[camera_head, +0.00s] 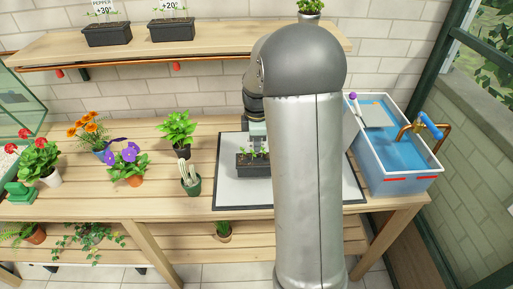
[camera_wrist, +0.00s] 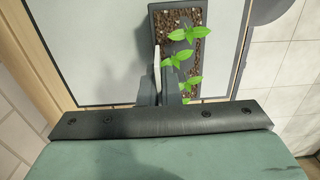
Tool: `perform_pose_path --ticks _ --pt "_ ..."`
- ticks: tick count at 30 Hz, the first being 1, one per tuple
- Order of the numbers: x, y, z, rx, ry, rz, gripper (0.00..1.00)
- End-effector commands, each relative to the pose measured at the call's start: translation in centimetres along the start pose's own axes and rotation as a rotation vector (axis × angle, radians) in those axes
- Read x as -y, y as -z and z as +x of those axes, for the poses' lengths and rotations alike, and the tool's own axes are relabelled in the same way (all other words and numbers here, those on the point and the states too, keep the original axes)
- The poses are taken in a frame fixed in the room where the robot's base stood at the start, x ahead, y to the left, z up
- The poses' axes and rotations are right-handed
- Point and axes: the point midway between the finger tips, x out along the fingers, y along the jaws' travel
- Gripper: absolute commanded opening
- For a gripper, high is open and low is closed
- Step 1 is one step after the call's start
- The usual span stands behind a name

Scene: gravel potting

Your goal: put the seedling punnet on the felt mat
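The seedling punnet (camera_head: 254,169) is a dark rectangular tray of brown soil with several green seedlings. It appears over the grey felt mat (camera_head: 228,186) with its dark border, upright, left of my arm. The head view does not clearly show whether its base touches the mat. In the wrist view the punnet (camera_wrist: 197,16) extends away from my gripper (camera_wrist: 165,80). The two dark fingers are close together at the punnet's side wall, one outside and one inside, seemingly shut on it. The mat (camera_wrist: 105,50) shows beside the punnet. My arm hides the mat's middle right.
A cactus pot (camera_head: 190,184) and a leafy green plant (camera_head: 178,130) stand left of the mat. A blue water basin (camera_head: 395,150) stands at the right. Two more punnets (camera_head: 107,34) (camera_head: 172,29) sit on the upper shelf. The mat's left front is bare.

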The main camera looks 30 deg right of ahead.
Motion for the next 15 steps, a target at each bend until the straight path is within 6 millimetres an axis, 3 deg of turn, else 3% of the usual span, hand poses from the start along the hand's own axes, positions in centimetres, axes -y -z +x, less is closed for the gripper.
perform_pose_path --ticks 4,15 --pt "0.1 0.1 2.2 0.0 0.004 -0.002 0.0" --pt "0.1 0.1 2.8 0.0 0.001 -0.002 0.0"
